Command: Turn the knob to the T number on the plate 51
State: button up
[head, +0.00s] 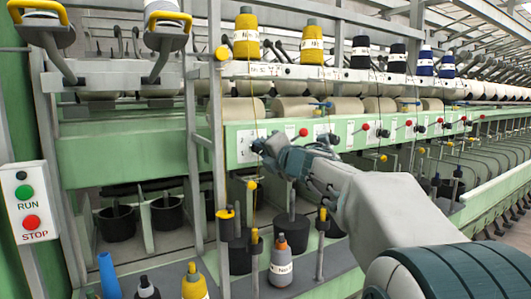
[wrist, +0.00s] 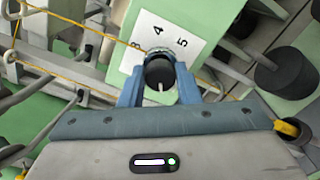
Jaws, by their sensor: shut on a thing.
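In the wrist view, a black round knob (wrist: 158,71) sits on a white number plate (wrist: 197,22). The printed 3, 4 and 5 show around the knob's far side, with the 4 nearly straight above it. A short pale mark shows on the knob's near part. My gripper (wrist: 160,82) has its two blue fingers on either side of the knob, shut on it. I cannot read a plate number.
The green rail (head: 180,150) carries more plates and red knobs (head: 304,132) to the right. A yellow yarn runs close by my gripper in both views. Bobbins (head: 245,35) stand on the shelf above. A RUN/STOP box (head: 28,203) is at the left.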

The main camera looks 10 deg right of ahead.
jog(key=shift+f, duration=0.1)
jog(key=o, duration=0.9)
jog(key=shift+o, duration=0.2)
jog(key=v, duration=1.4)
jog(key=shift+p, duration=0.3)
jog(key=shift+w, duration=0.1)
